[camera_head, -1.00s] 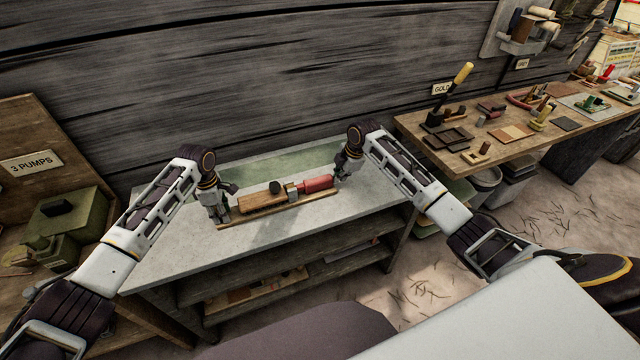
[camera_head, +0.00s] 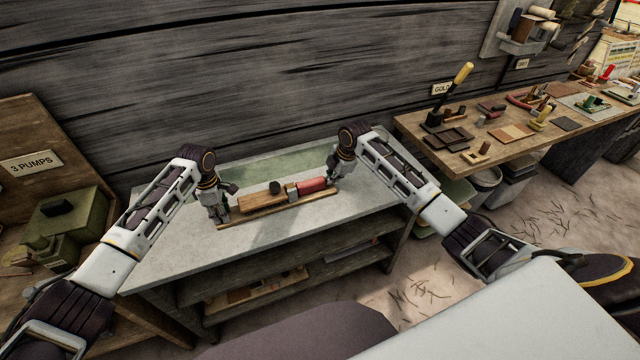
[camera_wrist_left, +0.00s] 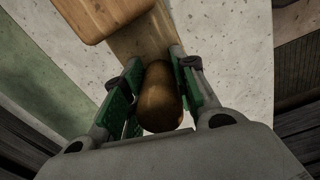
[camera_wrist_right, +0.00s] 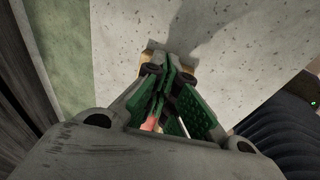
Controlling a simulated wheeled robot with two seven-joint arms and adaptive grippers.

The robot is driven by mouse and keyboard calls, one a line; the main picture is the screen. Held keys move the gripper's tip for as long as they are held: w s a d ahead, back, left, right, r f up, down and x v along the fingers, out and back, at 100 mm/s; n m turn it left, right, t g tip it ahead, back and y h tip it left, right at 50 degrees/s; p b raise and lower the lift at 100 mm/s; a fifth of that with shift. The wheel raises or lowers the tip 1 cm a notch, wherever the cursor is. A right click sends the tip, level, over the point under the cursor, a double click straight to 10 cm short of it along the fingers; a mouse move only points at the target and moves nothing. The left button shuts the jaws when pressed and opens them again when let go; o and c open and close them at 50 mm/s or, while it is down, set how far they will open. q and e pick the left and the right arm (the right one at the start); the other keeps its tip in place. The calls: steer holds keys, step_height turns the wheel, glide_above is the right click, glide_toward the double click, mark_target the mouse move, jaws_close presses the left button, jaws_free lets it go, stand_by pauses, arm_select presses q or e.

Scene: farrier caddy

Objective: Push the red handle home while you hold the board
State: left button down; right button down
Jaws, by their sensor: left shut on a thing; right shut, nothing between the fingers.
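The wooden board (camera_head: 255,203) lies on the grey bench, with a long thin base strip, a dark knob (camera_head: 275,187) on top and a metal block (camera_head: 292,192) towards its right end. The red handle (camera_head: 312,185) lies at the right of the metal block, in line with the board. My left gripper (camera_head: 222,212) is at the board's left end. In the left wrist view it is shut on a rounded brown peg (camera_wrist_left: 160,98) there. My right gripper (camera_head: 332,182) is shut and empty at the handle's right end. A bit of red (camera_wrist_right: 152,123) shows behind its fingers; contact is hard to tell.
The bench top (camera_head: 175,245) is clear in front of the board. A green strip (camera_head: 285,165) runs along its back by the plank wall. A green box (camera_head: 75,225) stands at the left. A second table (camera_head: 540,135) with tools stands at the right.

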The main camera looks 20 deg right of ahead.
arm_select(q)
steer(key=shift+a+f, duration=0.1)
stand_by(0.7)
arm_select(e)
steer(key=shift+r, duration=0.15)
steer(key=shift+r, duration=1.5)
steer(key=shift+r, duration=0.1)
steer(key=shift+d+r, duration=0.1)
steer(key=shift+r, duration=0.05)
steer(key=shift+d+r, duration=0.25)
steer(key=shift+r, duration=0.55)
steer(key=shift+d+r, duration=0.2)
steer(key=shift+r, duration=0.6)
arm_select(q)
steer(key=c, duration=1.1)
jaws_free()
steer(key=shift+o, duration=0.2)
